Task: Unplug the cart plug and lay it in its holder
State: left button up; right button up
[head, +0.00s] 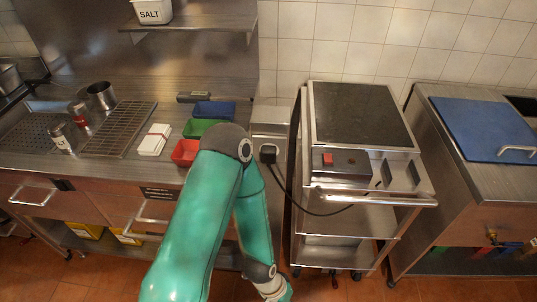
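The black cart plug (268,153) sits at a socket on the metal panel between the counter and the cart. Its black cord (318,213) hangs in a loop and runs to the front of the steel cart (369,200). Small recesses (413,172) show at the cart's right front, beside the control box; I cannot tell whether one is the plug holder. One teal arm of mine, apparently the left, rises from the bottom, bends near the red bin and reaches back down. My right gripper is not in view.
The cart has a dark top plate (362,114) and a red switch (327,159). A counter (55,161) with red, green and blue bins stands left. A unit with a blue board (484,128) stands right. Space before the cart looks clear.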

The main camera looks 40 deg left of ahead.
aim_at(267, 152)
jog(key=z, duration=1.5)
jog(key=i, duration=0.15)
jog(key=u, duration=2.95)
jog(key=k, duration=1.4)
jog(key=z, duration=0.85)
jog(key=i, duration=1)
